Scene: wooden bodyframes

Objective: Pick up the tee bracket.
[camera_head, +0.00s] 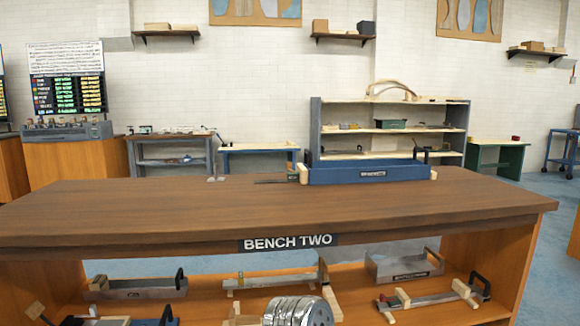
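I cannot pick out a tee bracket for certain in the head view. On the dark wooden top of Bench Two (190,205) sits a long blue box (335,176) with a small label too small to read. A pale wooden block (303,173) is at its left end, and a thin dark rod lies on the bench beside it. A black handle-like piece stands up at its right end. Neither of my grippers is in view.
The bench top's left and front are clear. The shelf below holds a grey tray (135,288), a metal bin (402,267) and a bar clamp (432,298). Behind stand a grey shelf unit (316,130), a low blue table (258,149) and a green table (510,156).

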